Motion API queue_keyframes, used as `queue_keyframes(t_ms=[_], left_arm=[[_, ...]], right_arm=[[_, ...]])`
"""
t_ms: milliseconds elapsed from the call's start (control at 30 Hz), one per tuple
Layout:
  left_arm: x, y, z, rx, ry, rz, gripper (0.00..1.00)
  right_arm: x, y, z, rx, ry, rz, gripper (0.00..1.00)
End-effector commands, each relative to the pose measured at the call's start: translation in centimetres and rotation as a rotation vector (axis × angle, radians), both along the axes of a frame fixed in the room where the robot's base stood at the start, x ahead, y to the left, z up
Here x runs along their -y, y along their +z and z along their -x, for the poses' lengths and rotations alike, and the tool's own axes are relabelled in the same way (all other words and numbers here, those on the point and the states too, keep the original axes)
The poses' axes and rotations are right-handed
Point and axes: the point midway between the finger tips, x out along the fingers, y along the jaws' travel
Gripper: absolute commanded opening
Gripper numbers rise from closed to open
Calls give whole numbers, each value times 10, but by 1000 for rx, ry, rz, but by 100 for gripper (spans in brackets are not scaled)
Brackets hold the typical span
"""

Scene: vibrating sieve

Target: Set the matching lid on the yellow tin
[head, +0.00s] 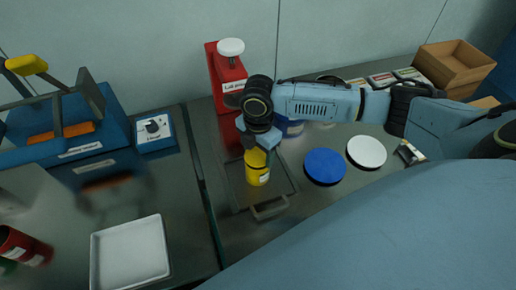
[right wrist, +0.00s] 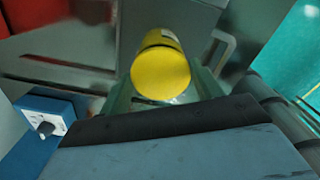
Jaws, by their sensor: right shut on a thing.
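The yellow tin (head: 259,177) stands upright on a dark tray (head: 284,187) on the bench, a pale label on its side. My right gripper (head: 258,146) is directly above it, pointing down. It is shut on the yellow lid (head: 255,158), whose round face also shows between the fingers in the right wrist view (right wrist: 160,74). The lid is over the tin's top, in line with it. I cannot tell whether it is seated or slightly apart. My left gripper is not in view.
A blue lid (head: 325,166) and a white lid (head: 366,152) lie to the right. A blue tin (head: 291,129) is partly hidden behind my right arm. A red device (head: 226,75) stands behind. A white tray (head: 130,253) and the blue sieve machine (head: 95,135) are left.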

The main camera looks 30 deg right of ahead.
Motion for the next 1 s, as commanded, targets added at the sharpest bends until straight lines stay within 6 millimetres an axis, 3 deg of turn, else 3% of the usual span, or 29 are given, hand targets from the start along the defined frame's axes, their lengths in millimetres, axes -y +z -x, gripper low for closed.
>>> queue_keyframes(t_ms=[1000], left_arm=[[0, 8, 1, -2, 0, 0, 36]], right_arm=[[0, -6, 0, 0, 1, 1, 43]])
